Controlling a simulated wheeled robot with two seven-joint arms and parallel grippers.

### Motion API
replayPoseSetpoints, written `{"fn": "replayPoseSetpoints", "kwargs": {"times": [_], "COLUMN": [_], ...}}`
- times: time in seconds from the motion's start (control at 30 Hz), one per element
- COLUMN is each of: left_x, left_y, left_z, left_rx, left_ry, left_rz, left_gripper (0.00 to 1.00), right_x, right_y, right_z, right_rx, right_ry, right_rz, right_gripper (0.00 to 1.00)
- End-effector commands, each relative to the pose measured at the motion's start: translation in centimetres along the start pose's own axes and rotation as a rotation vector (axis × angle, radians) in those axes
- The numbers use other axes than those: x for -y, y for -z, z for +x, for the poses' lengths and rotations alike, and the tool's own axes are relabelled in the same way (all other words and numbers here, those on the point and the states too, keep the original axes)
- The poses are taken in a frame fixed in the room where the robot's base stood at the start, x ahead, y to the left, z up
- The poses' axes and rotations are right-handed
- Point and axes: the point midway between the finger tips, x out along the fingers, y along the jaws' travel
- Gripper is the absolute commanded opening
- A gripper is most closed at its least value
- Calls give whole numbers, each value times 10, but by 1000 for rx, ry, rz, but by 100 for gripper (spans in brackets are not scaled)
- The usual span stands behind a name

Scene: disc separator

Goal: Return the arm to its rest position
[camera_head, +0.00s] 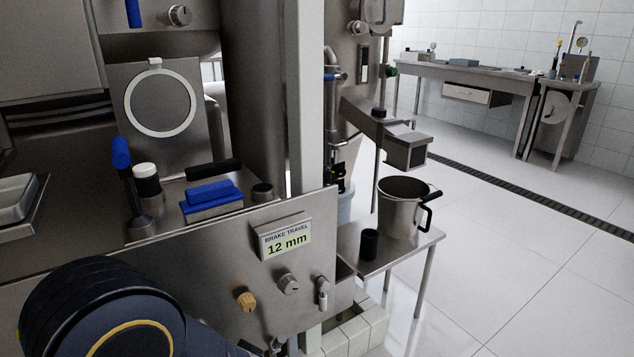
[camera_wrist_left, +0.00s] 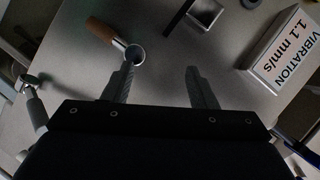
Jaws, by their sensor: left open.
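My left arm shows as a dark rounded link in the lower left of the head view; its gripper does not show clearly there. In the left wrist view my left gripper (camera_wrist_left: 161,72) is open, with two grey ribbed fingers apart and nothing between them. A wooden-handled metal fitting (camera_wrist_left: 103,32) lies just beyond the left finger; I cannot tell whether they touch. The grey metal panel (camera_wrist_left: 175,45) is in front of the fingers. My right gripper is in neither view.
A panel with a brake travel display (camera_head: 285,239) reading 12 mm and a wooden knob (camera_head: 246,300) stands near my arm. A vibration display (camera_wrist_left: 285,60) reads 1.1 mm/s. A steel jug (camera_head: 400,212) and a black cup (camera_head: 369,244) stand on a side shelf. Open floor lies right.

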Motion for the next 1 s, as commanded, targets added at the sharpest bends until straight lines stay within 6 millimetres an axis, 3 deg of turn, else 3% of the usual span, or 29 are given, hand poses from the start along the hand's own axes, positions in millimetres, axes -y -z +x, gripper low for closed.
{"fn": "replayPoseSetpoints", "kwargs": {"times": [0.03,0.1,0.2,0.3,0.4,0.6,0.97,1.0], "left_x": [16,28,37,41,43,51,78,94], "left_y": [-27,-65,-112,-144,-159,-155,-126,-117], "left_z": [12,17,10,-9,-34,-70,-100,-106], "left_rx": [147,333,539,664,699,594,270,283], "left_ry": [-60,-174,-379,-611,-839,-1130,-1290,-1295], "left_rz": [-8,1,-19,-79,-175,-372,-644,-628], "left_gripper": [52,52,52,52,52,52,52,52], "right_x": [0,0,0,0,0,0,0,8], "right_y": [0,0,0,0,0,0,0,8], "right_z": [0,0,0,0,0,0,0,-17], "right_rx": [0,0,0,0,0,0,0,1], "right_ry": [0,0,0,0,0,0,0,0], "right_rz": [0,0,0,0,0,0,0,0], "right_gripper": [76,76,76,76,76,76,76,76]}}
